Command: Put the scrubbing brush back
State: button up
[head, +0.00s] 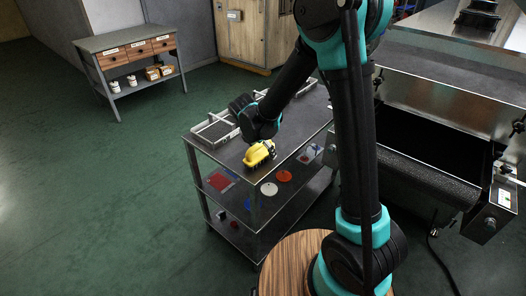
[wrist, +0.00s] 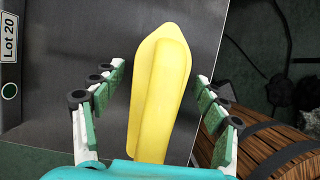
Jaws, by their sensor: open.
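The yellow scrubbing brush (head: 259,153) lies on the dark top of a metal cart, near its front edge, in the head view. In the wrist view the brush (wrist: 158,85) is a long yellow body with a raised middle ridge. My gripper (wrist: 161,75) is over it, with green-padded fingers spread on both sides of the brush. A gap shows between the brush and each row of fingers. In the head view my wrist hides part of the cart top behind the brush, and the fingers are too small to make out.
The cart top (head: 226,157) carries a metal-framed tray (head: 214,132). A "Lot 20" label (wrist: 9,37) shows in the wrist view. The lower shelves hold a white disc (head: 269,189) and red disc (head: 284,176). A drawer table (head: 106,42) stands back left; open floor lies between.

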jog(key=v, duration=1.1)
jog(key=shift+s+a+r, duration=0.1)
jog(key=shift+r, duration=0.3)
jog(key=s+d+f+m+y, duration=0.1)
jog(key=s+d+f+m, duration=0.1)
jog(key=s+d+m, duration=0.3)
jog(key=s+d+f+m+y, duration=0.1)
jog(key=s+d+f+m, duration=0.2)
jog(key=d+m, duration=0.9)
jog(key=s+d+f+m, duration=0.3)
jog(key=s+d+m, duration=0.5)
jog(key=m, duration=0.3)
jog(key=shift+s+d+t+y, duration=0.3)
jog(key=shift+s+d+y, duration=0.05)
jog(key=shift+y, duration=0.05)
